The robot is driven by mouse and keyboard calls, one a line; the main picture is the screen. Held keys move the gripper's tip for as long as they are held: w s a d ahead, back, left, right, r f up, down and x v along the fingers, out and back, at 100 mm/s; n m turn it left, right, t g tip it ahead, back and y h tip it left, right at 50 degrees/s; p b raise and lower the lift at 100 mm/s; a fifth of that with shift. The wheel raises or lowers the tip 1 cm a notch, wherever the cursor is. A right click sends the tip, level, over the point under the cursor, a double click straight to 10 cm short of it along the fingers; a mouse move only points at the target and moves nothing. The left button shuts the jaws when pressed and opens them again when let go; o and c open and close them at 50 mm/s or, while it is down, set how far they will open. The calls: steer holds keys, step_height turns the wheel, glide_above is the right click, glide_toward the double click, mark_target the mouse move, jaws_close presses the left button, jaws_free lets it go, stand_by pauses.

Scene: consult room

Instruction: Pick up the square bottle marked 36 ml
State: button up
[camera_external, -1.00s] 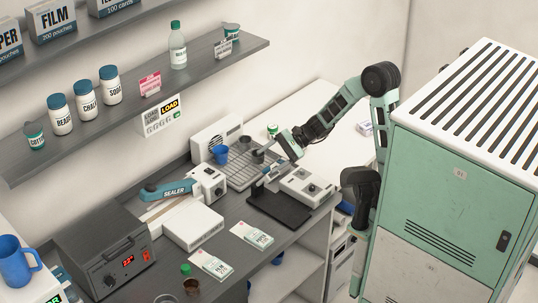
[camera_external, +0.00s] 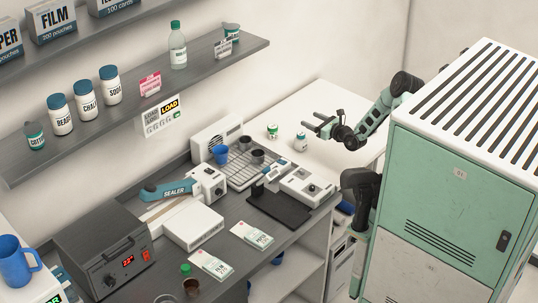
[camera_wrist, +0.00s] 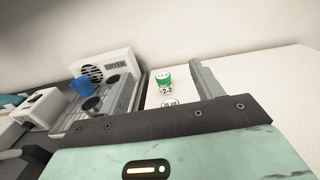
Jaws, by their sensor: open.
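Two small bottles stand on the white worktop. One has a green label and cap (camera_external: 272,131); it also shows in the wrist view (camera_wrist: 164,84), with a number I cannot read surely. I cannot tell which bottle is marked 36 ml. My gripper (camera_external: 319,124) is open and empty, above and right of the bottles, touching neither.
A dryer (camera_wrist: 104,66) with a wire rack (camera_external: 243,172) stands left of the bottles, holding a blue cup (camera_external: 221,154) and dark cups. A sealer (camera_external: 172,188) and a white device (camera_external: 307,186) are on the dark bench. The white worktop around the bottles is mostly clear.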

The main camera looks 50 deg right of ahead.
glide_toward(297, 138)
steer(key=w, duration=0.1)
steer(key=w+d, duration=0.1)
steer(key=w+f, duration=0.1)
steer(key=shift+w+d, duration=0.2)
steer(key=shift+w, duration=0.05)
steer(key=shift+w+f+p, duration=0.15)
steer(key=shift+p, duration=0.2)
steer(key=shift+w+p, duration=0.7)
steer(key=shift+w, duration=2.9)
steer(key=shift+a, duration=0.1)
steer(key=c, duration=1.1)
